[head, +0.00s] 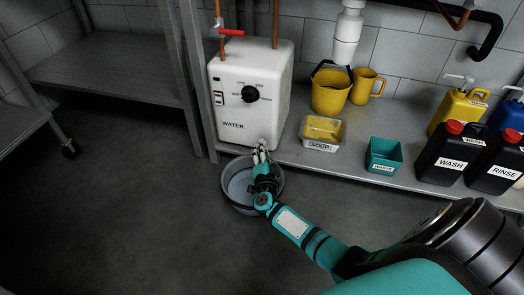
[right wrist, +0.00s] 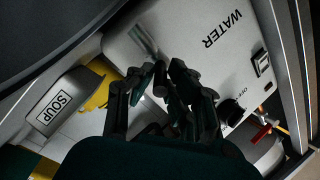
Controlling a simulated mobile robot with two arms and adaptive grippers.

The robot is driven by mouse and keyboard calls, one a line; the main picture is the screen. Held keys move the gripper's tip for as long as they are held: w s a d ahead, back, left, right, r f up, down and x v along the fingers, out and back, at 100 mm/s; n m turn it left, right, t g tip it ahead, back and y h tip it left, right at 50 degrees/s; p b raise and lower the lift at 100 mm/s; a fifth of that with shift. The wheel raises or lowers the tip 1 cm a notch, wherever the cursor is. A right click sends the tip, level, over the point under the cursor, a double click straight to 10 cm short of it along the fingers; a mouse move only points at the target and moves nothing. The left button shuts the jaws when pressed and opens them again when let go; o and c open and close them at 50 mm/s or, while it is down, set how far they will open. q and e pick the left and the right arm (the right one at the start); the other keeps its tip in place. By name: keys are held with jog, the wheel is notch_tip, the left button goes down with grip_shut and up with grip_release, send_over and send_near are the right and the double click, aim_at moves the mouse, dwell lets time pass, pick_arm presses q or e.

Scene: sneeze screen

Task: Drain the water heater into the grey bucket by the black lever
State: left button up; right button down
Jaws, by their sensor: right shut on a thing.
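The white water heater (head: 265,122) stands on the low shelf, with a black dial and a WATER label on its front. The grey bucket (head: 236,190) is on the floor below its front edge, partly covered by my right arm. My right gripper (head: 261,152) is at the heater's lower front, above the bucket. In the right wrist view the heater (right wrist: 195,50) is upside down, and the fingers (right wrist: 165,88) are shut by a metal spout (right wrist: 146,40). My left gripper is not in view.
On the shelf right of the heater are a SOUP container (head: 322,132), a teal WASTE tub (head: 384,155), a yellow bucket (head: 330,92), a yellow jug (head: 367,86) and black WASH (head: 447,152) and RINSE (head: 497,160) cans. The floor at left is clear.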

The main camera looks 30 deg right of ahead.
aim_at(274, 144)
jog(key=d+n+y+b, duration=0.1)
jog(key=n+y+b, duration=0.2)
jog(key=y, duration=0.1)
jog(key=d+n+t+y+b, duration=0.1)
jog(key=n+y+b, duration=0.2)
jog(key=y+b, duration=0.1)
jog(key=d+n+y+b, duration=0.2)
jog(key=n+y+b, duration=0.1)
jog(key=y, duration=0.3)
jog(key=shift+n+t, duration=0.3)
jog(key=shift+t, duration=0.1)
jog(key=shift+w+d+n+g+y, duration=0.1)
jog(key=shift+d+n+g+y, duration=0.15)
jog(key=shift+n+g+y, duration=0.5)
jog(key=shift+w+d+n+g+y, duration=0.15)
jog(key=shift+n+y, duration=0.3)
jog(key=shift+y, duration=0.7)
jog(key=shift+d, duration=0.15)
jog(key=c, duration=1.3)
grip_release()
jog(key=shift+c, duration=0.2)
jog(key=shift+s+a, duration=0.1)
jog(key=shift+a, duration=0.1)
